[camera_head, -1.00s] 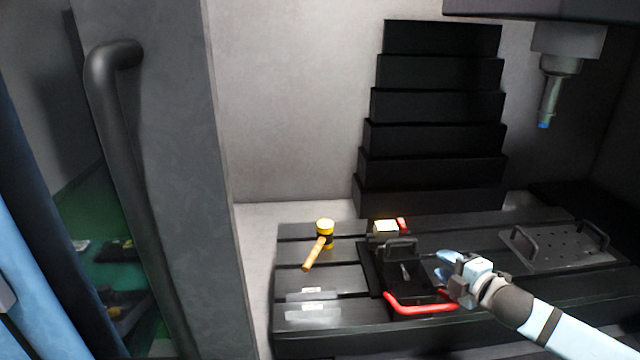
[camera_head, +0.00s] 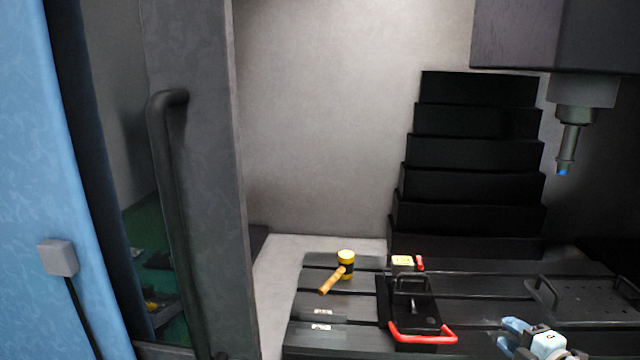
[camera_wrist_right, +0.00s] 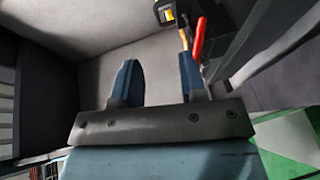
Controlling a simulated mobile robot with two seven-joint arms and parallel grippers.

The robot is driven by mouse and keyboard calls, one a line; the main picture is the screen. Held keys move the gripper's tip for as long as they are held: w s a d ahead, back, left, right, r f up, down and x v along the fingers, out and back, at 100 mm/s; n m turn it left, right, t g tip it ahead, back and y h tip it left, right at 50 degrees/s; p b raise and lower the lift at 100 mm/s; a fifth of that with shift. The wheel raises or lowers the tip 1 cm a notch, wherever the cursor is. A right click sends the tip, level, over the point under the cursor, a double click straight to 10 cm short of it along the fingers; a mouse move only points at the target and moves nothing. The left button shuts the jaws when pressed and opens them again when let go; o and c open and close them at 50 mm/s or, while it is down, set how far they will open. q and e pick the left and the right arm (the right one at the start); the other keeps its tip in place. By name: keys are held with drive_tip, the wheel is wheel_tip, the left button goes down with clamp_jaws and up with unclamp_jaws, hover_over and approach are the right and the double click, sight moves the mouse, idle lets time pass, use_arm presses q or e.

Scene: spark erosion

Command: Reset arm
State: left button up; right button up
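My right gripper (camera_head: 516,337) is at the lower right of the head view, above the black slotted machine table (camera_head: 470,283). My left gripper is not in view.
A yellow-headed mallet (camera_head: 346,258) lies on the table's left part. A perforated plate with handles (camera_head: 590,300) lies at the right. The spindle (camera_head: 570,140) hangs at the upper right. A grey door with a handle (camera_head: 165,180) stands at the left.

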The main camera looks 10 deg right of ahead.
drive_tip(key=s+a+f+m+g+p, duration=0.3)
drive_tip(key=s+a+f+m, duration=0.5)
drive_tip(key=s+a+f, duration=0.4)
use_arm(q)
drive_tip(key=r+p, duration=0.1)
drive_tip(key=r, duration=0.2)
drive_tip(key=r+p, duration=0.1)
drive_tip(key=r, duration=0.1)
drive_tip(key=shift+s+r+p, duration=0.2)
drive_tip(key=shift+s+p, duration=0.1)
use_arm(e)
drive_tip(key=s+a+f+m+g, duration=0.1)
drive_tip(key=s+a+f+m, duration=0.2)
drive_tip(key=s+a+m, duration=0.1)
drive_tip(key=s+a+f+m, duration=0.3)
drive_tip(key=s+a, duration=0.3)
drive_tip(key=a, duration=0.3)
drive_tip(key=shift+s+f+m+g, duration=0.25)
drive_tip(key=shift+f+m+g, duration=0.15)
drive_tip(key=shift+f, duration=0.15)
